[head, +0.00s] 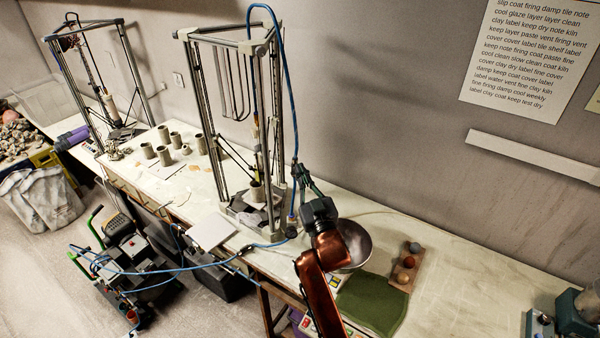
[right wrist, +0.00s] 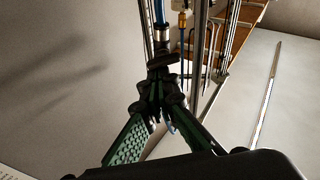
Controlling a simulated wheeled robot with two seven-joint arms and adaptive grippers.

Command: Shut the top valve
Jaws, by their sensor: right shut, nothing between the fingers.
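My right gripper (head: 299,168) reaches up at the right side of the nearer metal frame printer, beside the blue hose (head: 293,110). In the right wrist view its green-padded fingers (right wrist: 161,82) come together at the tips, shut with nothing between them. A dark fitting with a short handle (right wrist: 164,58), which looks like the top valve, sits just beyond the fingertips, below the blue hose end (right wrist: 159,12). I cannot tell whether the fingertips touch it. In the head view the valve is too small and covered to make out. My left gripper is not in view.
The printer's metal posts (head: 277,110) stand close left of the gripper. Clay cups (head: 198,144) stand farther left. A blue hose crosses to a compressor (head: 135,250).

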